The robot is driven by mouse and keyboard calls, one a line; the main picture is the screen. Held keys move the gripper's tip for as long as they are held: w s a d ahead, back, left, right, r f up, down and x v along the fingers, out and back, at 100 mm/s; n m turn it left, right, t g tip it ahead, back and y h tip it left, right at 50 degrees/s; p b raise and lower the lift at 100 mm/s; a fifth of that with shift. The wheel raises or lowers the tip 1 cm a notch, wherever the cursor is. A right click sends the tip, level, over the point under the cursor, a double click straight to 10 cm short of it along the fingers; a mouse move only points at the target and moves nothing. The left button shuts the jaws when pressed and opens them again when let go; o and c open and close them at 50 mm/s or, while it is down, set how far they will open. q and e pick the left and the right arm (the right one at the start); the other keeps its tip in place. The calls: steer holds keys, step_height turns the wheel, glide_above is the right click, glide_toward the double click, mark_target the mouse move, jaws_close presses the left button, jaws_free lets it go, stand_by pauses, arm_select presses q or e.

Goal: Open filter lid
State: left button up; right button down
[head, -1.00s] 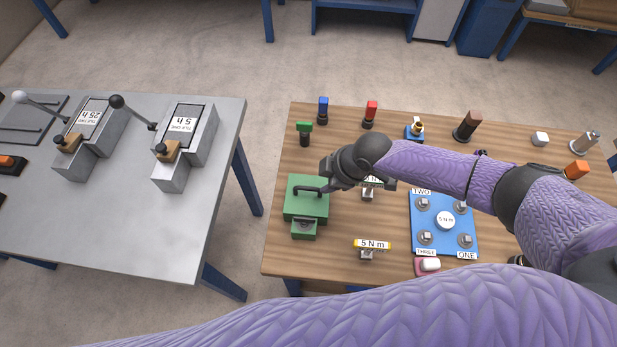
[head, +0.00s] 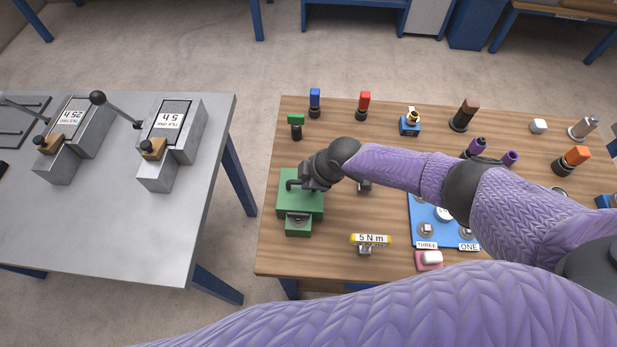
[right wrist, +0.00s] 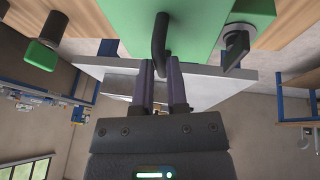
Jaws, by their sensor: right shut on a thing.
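The green filter box (head: 312,208) stands on the left part of the wooden table, its lid seemingly down. A dark bent handle (head: 291,184) is on top of the lid, and a grey fitting (head: 298,220) is on the box's front block. My right gripper (head: 301,183) is at the handle, coming from the right. In the right wrist view the fingers (right wrist: 161,75) are closed together on the black handle (right wrist: 160,35), against the green lid (right wrist: 120,22). The gripper hides part of the lid in the head view. My left gripper is out of view.
Upright green (head: 296,125), blue (head: 315,103) and red (head: 363,105) pieces stand behind the box. A yellow "5 N m" tool (head: 370,240) lies right of it, beside a blue plate (head: 418,212). A grey table (head: 190,225) with lever devices stands left, across a gap.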

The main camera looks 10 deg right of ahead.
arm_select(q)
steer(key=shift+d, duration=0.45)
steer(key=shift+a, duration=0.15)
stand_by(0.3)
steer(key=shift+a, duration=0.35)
